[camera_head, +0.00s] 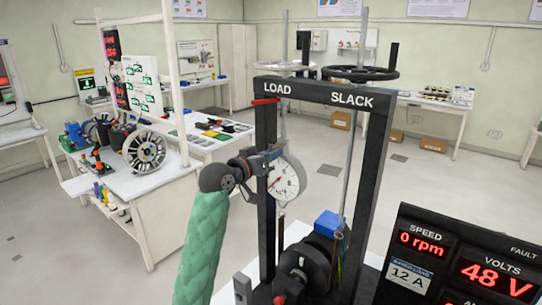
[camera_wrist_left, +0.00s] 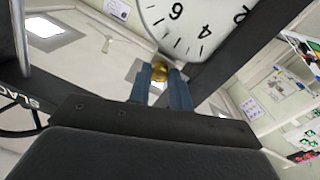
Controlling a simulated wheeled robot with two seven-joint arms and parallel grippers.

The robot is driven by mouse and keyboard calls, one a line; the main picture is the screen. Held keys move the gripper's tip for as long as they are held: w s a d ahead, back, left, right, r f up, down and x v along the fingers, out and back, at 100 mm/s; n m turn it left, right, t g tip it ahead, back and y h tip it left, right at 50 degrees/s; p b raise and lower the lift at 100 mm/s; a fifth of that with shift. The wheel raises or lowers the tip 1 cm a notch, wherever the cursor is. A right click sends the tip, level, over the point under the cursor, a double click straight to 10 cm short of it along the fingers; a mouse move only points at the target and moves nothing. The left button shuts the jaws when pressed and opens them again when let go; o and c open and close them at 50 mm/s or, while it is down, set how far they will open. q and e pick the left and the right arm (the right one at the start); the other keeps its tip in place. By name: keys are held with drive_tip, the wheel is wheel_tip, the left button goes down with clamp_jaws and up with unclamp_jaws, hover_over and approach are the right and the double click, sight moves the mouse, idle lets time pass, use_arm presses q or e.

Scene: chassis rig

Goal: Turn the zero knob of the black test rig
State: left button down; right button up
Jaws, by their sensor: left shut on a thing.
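The black test rig (camera_head: 377,185) stands in the middle of the head view, with a crossbar marked LOAD and SLACK. A round white dial gauge (camera_head: 287,178) hangs inside its frame. In the left wrist view the gauge face (camera_wrist_left: 190,22) fills the top, with a small brass zero knob (camera_wrist_left: 160,72) at its rim. My left gripper (camera_head: 266,161) reaches the gauge from the left. In the wrist view the blue fingers of my left gripper (camera_wrist_left: 160,78) are shut on the brass knob from both sides. My right gripper is not in view.
A black handwheel (camera_head: 359,74) sits on top of the rig. A blue block (camera_head: 328,224) is low inside the frame. A dark display panel (camera_head: 455,258) stands at the front right. A white workbench (camera_head: 165,184) with parts is at the left; open floor lies behind the rig.

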use_arm(q)
drive_tip(key=c, duration=1.3)
unclamp_jaws()
drive_tip(key=shift+a+r, duration=0.1)
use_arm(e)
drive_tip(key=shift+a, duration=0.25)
use_arm(q)
drive_tip(key=shift+b+v, duration=2.25)
drive_tip(key=shift+v, duration=1.75)
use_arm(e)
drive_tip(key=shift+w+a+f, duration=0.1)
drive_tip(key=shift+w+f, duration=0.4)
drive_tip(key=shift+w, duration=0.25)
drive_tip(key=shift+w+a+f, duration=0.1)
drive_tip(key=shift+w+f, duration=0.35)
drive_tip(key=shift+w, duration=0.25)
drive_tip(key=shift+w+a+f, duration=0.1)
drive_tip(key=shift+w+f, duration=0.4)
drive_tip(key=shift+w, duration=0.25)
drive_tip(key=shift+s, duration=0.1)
